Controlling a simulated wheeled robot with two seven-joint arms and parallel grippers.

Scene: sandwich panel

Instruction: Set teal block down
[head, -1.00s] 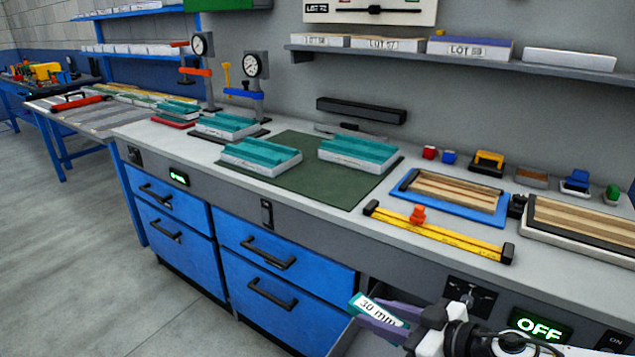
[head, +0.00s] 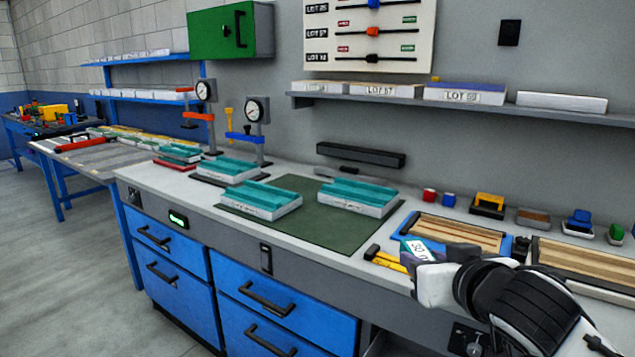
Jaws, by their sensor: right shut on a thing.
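A small teal block (head: 419,249) with a white "30 mm" label is held in my right gripper (head: 432,256). The right gripper is shut on it, with its hand reaching in from the lower right. The block is in front of the left part of a blue-framed wooden tray (head: 509,247). It appears to be above the bench, but I cannot tell how far. The gripper hides part of the tray and most of a yellow ruler (head: 388,261). My left gripper is not in view.
Two teal-topped white panels (head: 262,197) (head: 358,193) lie on a dark green mat (head: 310,225). Dial gauges (head: 257,111) stand at the back left. A second wooden tray (head: 585,262) is at the right. Small coloured items line the back. The mat's front part is bare.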

